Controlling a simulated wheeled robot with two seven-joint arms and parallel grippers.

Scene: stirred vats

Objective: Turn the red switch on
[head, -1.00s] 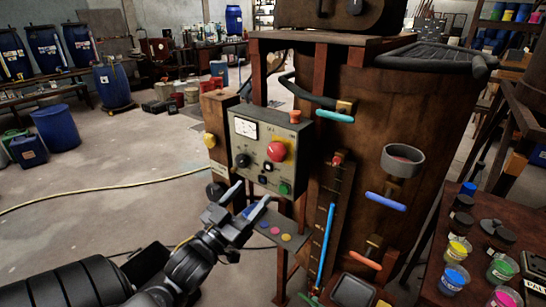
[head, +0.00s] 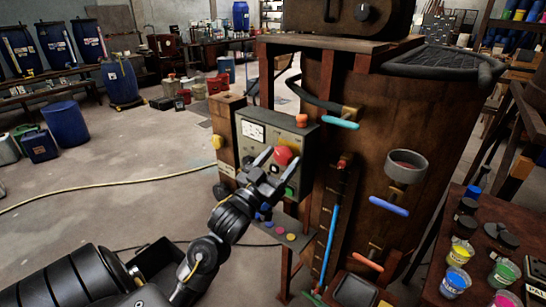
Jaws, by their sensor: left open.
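The red switch (head: 283,156) is a round red knob on the face of the grey control box (head: 255,117), which is fixed beside the big brown vat. My left gripper (head: 264,160) is open, with its fingers raised in front of the box just left of and below the red switch. One finger overlaps the lower edge of the switch in the picture, and I cannot tell whether it touches. The gripper hides the black knobs on the lower part of the box. My right gripper is not in view.
A small shelf with coloured buttons (head: 291,237) sits below the box. The brown vat (head: 350,130) with a turquoise handle (head: 341,123) and blue handle (head: 389,206) stands to the right. Paint pots stand on the right table. The floor at left is open, crossed by a yellow hose (head: 110,184).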

